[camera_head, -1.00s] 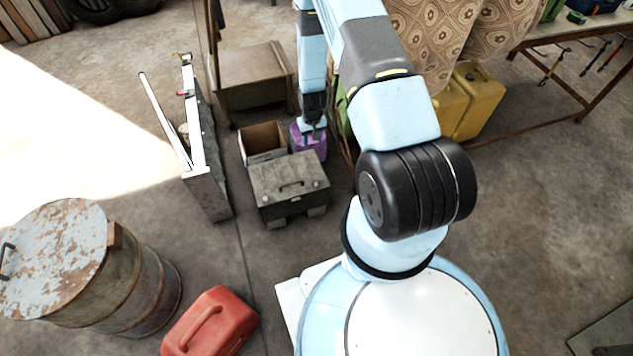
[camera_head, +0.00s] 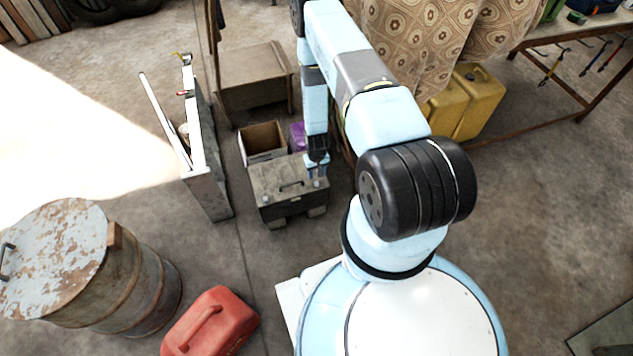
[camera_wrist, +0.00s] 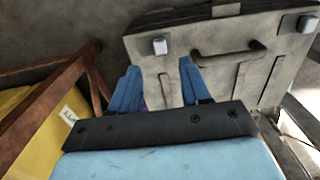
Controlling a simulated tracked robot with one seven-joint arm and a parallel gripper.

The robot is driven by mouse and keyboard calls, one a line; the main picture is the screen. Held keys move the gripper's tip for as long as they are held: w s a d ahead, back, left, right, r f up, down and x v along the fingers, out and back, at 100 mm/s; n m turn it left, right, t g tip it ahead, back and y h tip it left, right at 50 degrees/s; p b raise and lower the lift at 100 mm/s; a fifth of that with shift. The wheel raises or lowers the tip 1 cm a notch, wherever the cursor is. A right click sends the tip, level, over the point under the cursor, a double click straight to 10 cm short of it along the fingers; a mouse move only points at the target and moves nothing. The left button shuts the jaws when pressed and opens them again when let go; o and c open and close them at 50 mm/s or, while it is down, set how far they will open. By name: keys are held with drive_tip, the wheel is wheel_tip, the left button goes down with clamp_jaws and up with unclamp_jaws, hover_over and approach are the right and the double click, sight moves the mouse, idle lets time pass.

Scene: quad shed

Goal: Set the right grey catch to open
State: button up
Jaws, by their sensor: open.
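The grey box (camera_head: 283,203) stands on the floor, a dark handle (camera_head: 291,184) on its top. Its left catch (camera_head: 266,200) shows as a small pale knob at the left front corner. The right catch is hidden or too small to tell behind my gripper (camera_head: 317,172) in the head view. In the wrist view, a pale square catch (camera_wrist: 160,46) sits just beyond my gripper (camera_wrist: 158,85), and another catch (camera_wrist: 306,23) lies past the handle. My gripper's blue fingers are apart and empty, seemingly short of the nearer catch. I cannot tell which position that catch is in.
An open wooden box (camera_head: 263,142) and a purple container (camera_head: 297,136) stand behind the grey box. Yellow canisters (camera_head: 478,98) stand at the right. A white-edged panel (camera_head: 206,185), a rusty drum (camera_head: 120,285) and a red canister (camera_head: 212,322) are at the left.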

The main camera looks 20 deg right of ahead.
sight(317, 183)
drive_tip(key=shift+f, duration=3.6)
clamp_jaws()
